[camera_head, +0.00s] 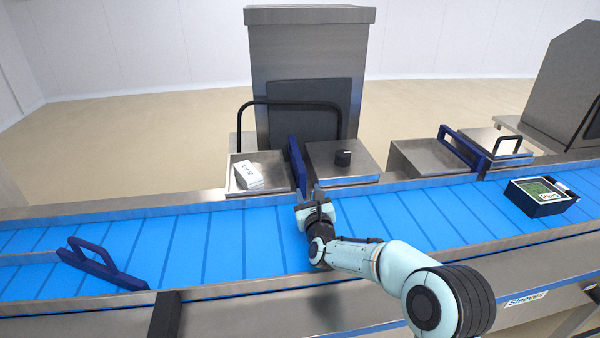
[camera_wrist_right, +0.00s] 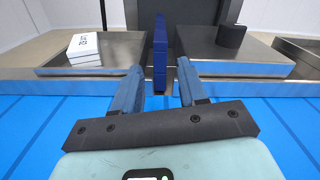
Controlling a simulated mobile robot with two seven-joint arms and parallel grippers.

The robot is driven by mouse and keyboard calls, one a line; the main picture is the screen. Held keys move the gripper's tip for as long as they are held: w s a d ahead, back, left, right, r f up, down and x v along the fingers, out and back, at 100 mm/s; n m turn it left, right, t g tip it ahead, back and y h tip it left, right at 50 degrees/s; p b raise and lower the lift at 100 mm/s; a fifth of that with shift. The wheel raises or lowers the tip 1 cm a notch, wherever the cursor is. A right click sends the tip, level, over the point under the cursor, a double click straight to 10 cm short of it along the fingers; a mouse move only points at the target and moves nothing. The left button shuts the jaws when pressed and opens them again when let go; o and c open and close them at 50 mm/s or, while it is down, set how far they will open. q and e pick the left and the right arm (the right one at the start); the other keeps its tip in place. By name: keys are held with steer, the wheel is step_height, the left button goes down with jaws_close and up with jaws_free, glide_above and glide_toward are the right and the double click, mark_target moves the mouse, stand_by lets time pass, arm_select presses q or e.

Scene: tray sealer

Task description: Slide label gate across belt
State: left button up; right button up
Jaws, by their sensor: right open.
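The likely label gate is an upright dark blue plate (camera_head: 297,166) at the belt's far rail, beside a steel tray (camera_head: 235,184) holding white labels (camera_head: 247,175). In the right wrist view the blue plate (camera_wrist_right: 160,52) stands upright, lined up with the gap between my fingers. My right gripper (camera_head: 314,196) is above the blue belt (camera_head: 220,240), close to the gate's near end. Its jaws (camera_wrist_right: 158,76) are open with a finger to each side of the plate in the picture; I cannot tell whether the plate's end lies between them. My left gripper is not in view.
A steel box with a black knob (camera_head: 343,158) stands just right of the gate. Another blue gate (camera_head: 463,150) is farther right. A dark labelled box (camera_head: 538,196) sits on the belt at right. A blue handled bar (camera_head: 100,262) lies across the belt at left.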

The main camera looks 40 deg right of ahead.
mark_target(303, 173)
steer(key=p+x, duration=0.4)
steer(key=x, duration=0.7)
steer(key=shift+r, duration=0.1)
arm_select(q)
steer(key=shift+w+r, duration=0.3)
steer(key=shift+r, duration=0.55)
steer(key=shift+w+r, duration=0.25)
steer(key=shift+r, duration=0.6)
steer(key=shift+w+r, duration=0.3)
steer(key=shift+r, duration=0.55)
arm_select(e)
steer(key=shift+x, duration=0.85)
jaws_close()
